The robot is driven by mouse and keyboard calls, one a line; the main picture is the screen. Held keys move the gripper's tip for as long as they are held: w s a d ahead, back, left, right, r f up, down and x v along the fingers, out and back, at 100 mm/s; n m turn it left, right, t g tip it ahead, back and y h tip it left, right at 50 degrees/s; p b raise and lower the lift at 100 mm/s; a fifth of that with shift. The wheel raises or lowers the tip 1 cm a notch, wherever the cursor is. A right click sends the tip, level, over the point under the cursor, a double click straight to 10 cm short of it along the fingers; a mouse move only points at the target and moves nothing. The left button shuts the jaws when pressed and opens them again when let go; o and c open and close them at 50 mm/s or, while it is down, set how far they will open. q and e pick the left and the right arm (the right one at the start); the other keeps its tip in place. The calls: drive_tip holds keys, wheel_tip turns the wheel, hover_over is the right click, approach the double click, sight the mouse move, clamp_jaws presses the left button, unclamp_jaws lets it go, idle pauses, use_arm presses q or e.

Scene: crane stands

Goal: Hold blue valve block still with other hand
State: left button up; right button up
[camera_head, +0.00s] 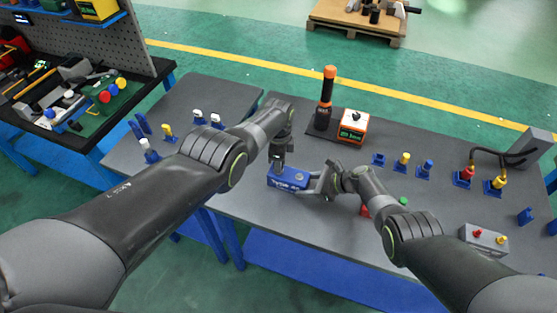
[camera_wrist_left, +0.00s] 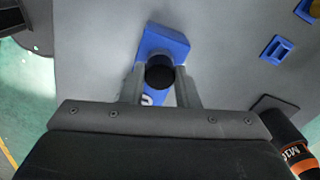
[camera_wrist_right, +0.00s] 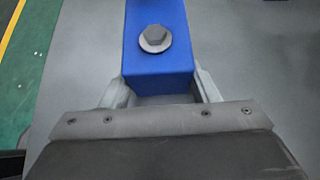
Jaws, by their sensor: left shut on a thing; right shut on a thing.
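The blue valve block (camera_head: 288,179) lies on the grey table in the head view, with white lettering on its front. It also shows in the left wrist view (camera_wrist_left: 166,42) and fills the top middle of the right wrist view (camera_wrist_right: 158,72), where a grey hex bolt head (camera_wrist_right: 155,39) sits on it. My left gripper (camera_head: 279,164) comes down from above and is shut on the black round knob (camera_wrist_left: 160,72) at the block's left part. My right gripper (camera_head: 317,186) is shut on the block's right end, one finger on each side.
An orange-topped black tool (camera_head: 326,98) and an orange-white box (camera_head: 353,127) stand behind on a dark mat. Blue holders with coloured plugs (camera_head: 403,160) stand to the right. Red and green buttons lie near my right forearm. A side table (camera_head: 190,95) is at left.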

use_arm(q)
drive_tip(key=shift+w+d+r+m, duration=0.1)
drive_tip(key=shift+d+m, duration=0.05)
drive_tip(key=shift+m, duration=0.25)
drive_tip(key=m, duration=0.4)
drive_tip(key=shift+m, duration=0.4)
drive_tip(key=m, duration=0.5)
drive_tip(key=o, duration=1.1)
drive_tip(key=shift+c, duration=0.6)
